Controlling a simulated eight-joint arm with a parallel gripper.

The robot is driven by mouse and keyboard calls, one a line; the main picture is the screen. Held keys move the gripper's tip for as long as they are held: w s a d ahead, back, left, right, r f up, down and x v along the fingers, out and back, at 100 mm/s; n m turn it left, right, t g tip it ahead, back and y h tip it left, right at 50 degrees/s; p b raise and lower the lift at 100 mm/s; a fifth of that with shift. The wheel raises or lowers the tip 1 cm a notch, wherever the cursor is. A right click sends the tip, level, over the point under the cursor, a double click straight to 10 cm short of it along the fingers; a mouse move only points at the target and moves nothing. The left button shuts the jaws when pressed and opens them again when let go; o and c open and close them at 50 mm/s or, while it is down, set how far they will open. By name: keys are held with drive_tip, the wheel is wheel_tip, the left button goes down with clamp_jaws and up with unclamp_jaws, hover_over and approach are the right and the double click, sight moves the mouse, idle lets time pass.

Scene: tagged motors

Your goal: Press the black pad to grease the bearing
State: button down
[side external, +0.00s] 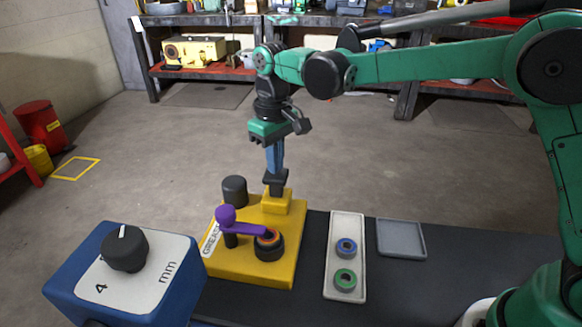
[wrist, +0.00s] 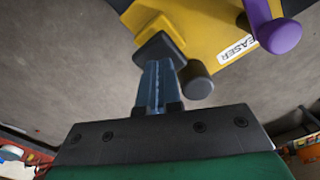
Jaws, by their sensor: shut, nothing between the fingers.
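The yellow greaser (side external: 225,262) stands on the dark bench top. Its black pad (side external: 275,187) sits on top of a raised yellow block (side external: 278,205); the pad also shows in the wrist view (wrist: 153,45). My gripper (side external: 275,170) points straight down with its blue fingers shut and empty. The fingertips (wrist: 158,64) are at the pad, and I cannot tell whether they touch or press it. A bearing (side external: 268,238) with an orange ring sits in a black round holder (side external: 270,252). A purple-knobbed arm (side external: 243,229) reaches over to the bearing.
A black cylinder (side external: 235,190) stands at the greaser's back left, close to my fingers. A white tray (side external: 335,290) holds a blue-ringed bearing (side external: 346,246) and a green-ringed one (side external: 345,279). A grey tray (side external: 401,239) is empty. A blue dial box (side external: 125,285) stands front left.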

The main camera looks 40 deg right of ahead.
drive_tip(key=shift+f, duration=1.35)
drive_tip(key=shift+r, duration=2.2)
drive_tip(key=shift+f, duration=0.1)
idle(0.4)
wheel_tip(320, 180, up, 6)
idle(0.6)
